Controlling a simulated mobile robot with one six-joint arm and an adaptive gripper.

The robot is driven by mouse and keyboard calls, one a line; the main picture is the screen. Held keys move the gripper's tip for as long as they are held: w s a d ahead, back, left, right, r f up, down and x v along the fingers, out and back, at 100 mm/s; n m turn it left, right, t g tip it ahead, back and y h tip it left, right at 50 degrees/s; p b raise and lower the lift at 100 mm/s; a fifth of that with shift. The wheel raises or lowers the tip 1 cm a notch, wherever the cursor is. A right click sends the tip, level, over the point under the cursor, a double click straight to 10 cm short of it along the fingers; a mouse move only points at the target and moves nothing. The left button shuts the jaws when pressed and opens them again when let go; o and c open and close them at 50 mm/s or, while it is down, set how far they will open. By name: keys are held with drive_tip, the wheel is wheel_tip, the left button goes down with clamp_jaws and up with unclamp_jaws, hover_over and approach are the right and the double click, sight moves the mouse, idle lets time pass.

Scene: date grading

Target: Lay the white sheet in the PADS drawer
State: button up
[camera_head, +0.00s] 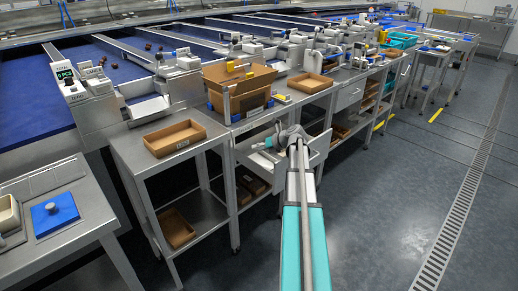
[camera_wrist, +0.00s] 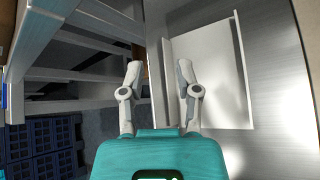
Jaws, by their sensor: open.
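An open pale drawer (camera_head: 317,151) juts from the steel bench in the head view. I cannot read a PADS label on it. My gripper (camera_head: 284,138) is over the drawer, small and partly merged with it in that view. In the wrist view my gripper (camera_wrist: 159,75) is open, its two fingers apart with nothing gripped between them. A white flat panel (camera_wrist: 218,75) with raised long edges lies under and right of the right finger. I cannot tell whether it is the white sheet or the drawer's own floor. The left finger is beside it, over the gap.
A brown tray (camera_head: 175,138) sits on the bench left of the drawer, and a cardboard box (camera_head: 237,82) stands behind. Another brown tray (camera_head: 310,82) is further right. Shelves are below. The floor (camera_head: 385,215) at right is clear.

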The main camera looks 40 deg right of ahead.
drive_tip(key=shift+r, duration=0.15)
drive_tip(key=p+v, duration=0.6)
drive_tip(key=v, duration=0.6)
drive_tip(key=shift+p, duration=0.35)
drive_tip(key=shift+a, duration=0.15)
idle(0.4)
